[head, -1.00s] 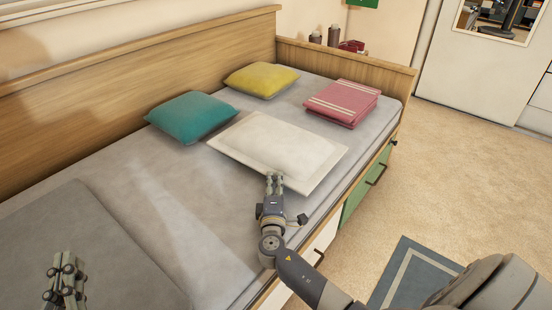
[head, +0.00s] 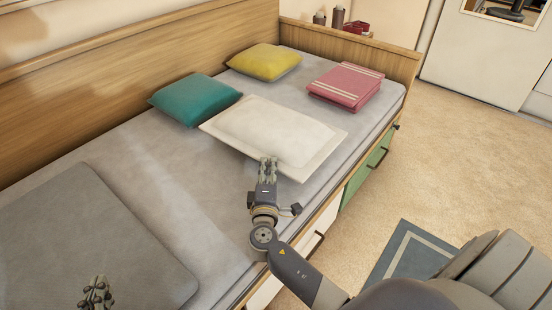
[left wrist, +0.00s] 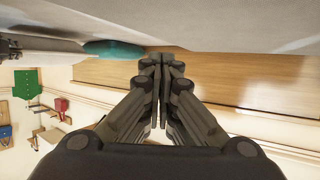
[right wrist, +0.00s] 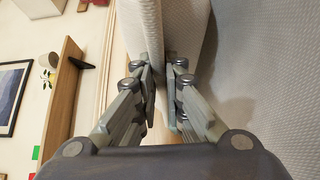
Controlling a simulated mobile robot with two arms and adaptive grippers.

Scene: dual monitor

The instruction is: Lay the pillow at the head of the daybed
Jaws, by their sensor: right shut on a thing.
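The white pillow (head: 275,133) lies flat across the middle of the daybed (head: 160,190), in front of the teal and yellow cushions. My right gripper (head: 268,168) is shut on the pillow's near edge. In the right wrist view the pillow's edge (right wrist: 150,25) sits between the fingers (right wrist: 160,75), close above the grey mattress. I cannot tell whether the far part of the pillow touches the mattress. My left gripper (head: 97,285) is shut and empty at the lower left of the head view. Its fingers (left wrist: 160,65) are together in the left wrist view.
A teal cushion (head: 195,100) and a yellow cushion (head: 265,62) lie by the wooden backboard (head: 130,60). A folded pink blanket (head: 346,85) is near the far end board (head: 350,45). A flat grey piece (head: 90,240) covers the near left.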

